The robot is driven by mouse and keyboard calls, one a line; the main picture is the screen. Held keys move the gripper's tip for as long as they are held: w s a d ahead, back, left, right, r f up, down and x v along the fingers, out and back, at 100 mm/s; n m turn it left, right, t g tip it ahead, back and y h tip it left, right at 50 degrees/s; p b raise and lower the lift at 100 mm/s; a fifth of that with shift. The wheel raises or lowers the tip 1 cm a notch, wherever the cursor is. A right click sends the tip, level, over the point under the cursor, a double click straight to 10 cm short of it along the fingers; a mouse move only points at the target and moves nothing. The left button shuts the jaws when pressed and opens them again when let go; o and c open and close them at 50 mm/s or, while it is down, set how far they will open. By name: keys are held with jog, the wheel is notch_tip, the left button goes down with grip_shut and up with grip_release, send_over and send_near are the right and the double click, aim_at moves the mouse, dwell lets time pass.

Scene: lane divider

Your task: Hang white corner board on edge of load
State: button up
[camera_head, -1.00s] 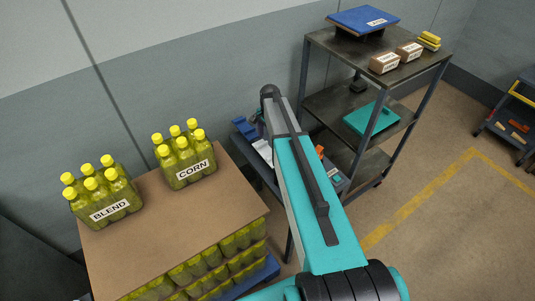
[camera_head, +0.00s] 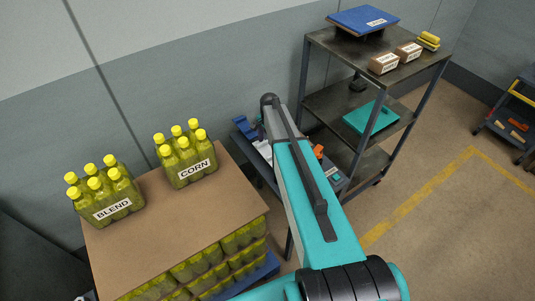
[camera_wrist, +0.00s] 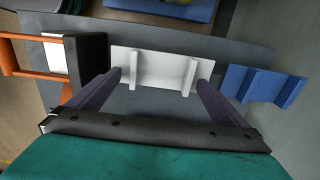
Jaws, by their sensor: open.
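The white corner board (camera_wrist: 160,70) lies on a grey shelf in the wrist view, with two raised ribs facing me. My gripper (camera_wrist: 156,82) is open, with one dark finger near each end of the board. I cannot tell whether the fingers touch it. A white piece (camera_head: 263,149), probably the same board, shows partly behind my arm in the head view. The load (camera_head: 170,223) is a stack of yellow-capped bottles under a brown sheet at the lower left. My gripper is hidden behind my arm in the head view.
A blue corner board (camera_wrist: 265,86) lies right of the white one; a black tool with orange handles (camera_wrist: 86,62) lies left. Bottle packs BLEND (camera_head: 105,190) and CORN (camera_head: 186,155) stand on the load. A metal shelf rack (camera_head: 375,100) stands behind my arm.

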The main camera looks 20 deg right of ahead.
aim_at(269, 151)
jog(key=c, duration=1.4)
jog(key=shift+r, duration=0.15)
notch_tip(269, 151, up, 10)
jog(key=b, duration=0.3)
dwell(0.4)
